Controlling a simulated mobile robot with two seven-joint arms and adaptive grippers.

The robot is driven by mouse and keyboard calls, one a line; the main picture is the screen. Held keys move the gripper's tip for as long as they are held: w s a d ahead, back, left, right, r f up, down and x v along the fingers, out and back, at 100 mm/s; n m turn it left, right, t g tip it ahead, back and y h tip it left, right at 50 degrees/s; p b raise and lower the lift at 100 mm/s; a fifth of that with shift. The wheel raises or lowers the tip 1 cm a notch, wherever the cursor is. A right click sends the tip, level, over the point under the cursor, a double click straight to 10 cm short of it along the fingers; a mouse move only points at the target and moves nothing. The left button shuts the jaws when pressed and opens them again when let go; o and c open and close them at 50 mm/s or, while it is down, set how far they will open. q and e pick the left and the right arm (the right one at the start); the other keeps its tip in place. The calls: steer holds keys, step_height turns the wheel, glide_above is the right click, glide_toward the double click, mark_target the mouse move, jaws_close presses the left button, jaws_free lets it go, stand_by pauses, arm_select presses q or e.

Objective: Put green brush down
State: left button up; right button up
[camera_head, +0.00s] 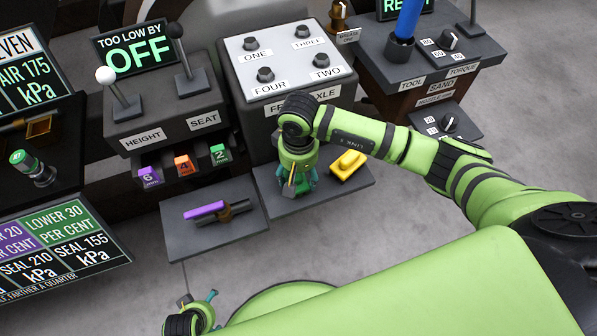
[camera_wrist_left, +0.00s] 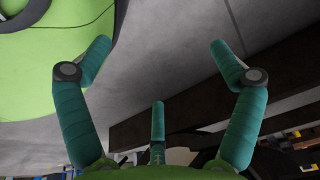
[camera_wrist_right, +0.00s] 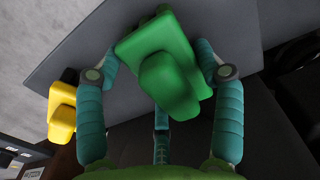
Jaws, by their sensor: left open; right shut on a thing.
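The green brush (camera_wrist_right: 165,65) is between the fingers of my right gripper (camera_wrist_right: 158,75), which is shut on it. In the head view my right gripper (camera_head: 298,185) points down over a grey shelf (camera_head: 325,193) and mostly hides the brush. I cannot tell whether the brush touches the shelf. A yellow brush (camera_head: 348,165) lies on the same shelf, just right of the gripper; it also shows in the right wrist view (camera_wrist_right: 62,110). My left gripper (camera_wrist_left: 160,60) is open and empty, low at the bottom left of the head view (camera_head: 205,308).
A second grey shelf (camera_head: 235,228) to the left holds a purple-topped piece (camera_head: 205,209). Behind stand a box of labelled knobs (camera_head: 265,75), a lever box (camera_head: 165,115) and a tool console (camera_head: 420,60). Bare floor (camera_head: 390,225) lies in front.

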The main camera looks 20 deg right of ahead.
steer(key=shift+f, duration=0.15)
steer(key=o, duration=1.2)
arm_select(q)
steer(key=shift+s+r, duration=0.1)
steer(key=shift+s, duration=0.05)
arm_select(e)
steer(key=shift+o, duration=0.2)
arm_select(q)
steer(key=shift+r, duration=0.1)
arm_select(e)
steer(key=shift+r, duration=0.2)
steer(key=shift+r, duration=0.15)
step_height(320, 180, up, 11)
steer(key=shift+p, duration=0.5)
steer(key=shift+r, duration=0.4)
arm_select(q)
steer(key=shift+w+a+f+t, duration=0.1)
steer(key=shift+w+f+t, duration=0.25)
steer(key=shift+w, duration=0.3)
steer(key=shift+s+f, duration=0.1)
steer(key=shift+s, duration=0.05)
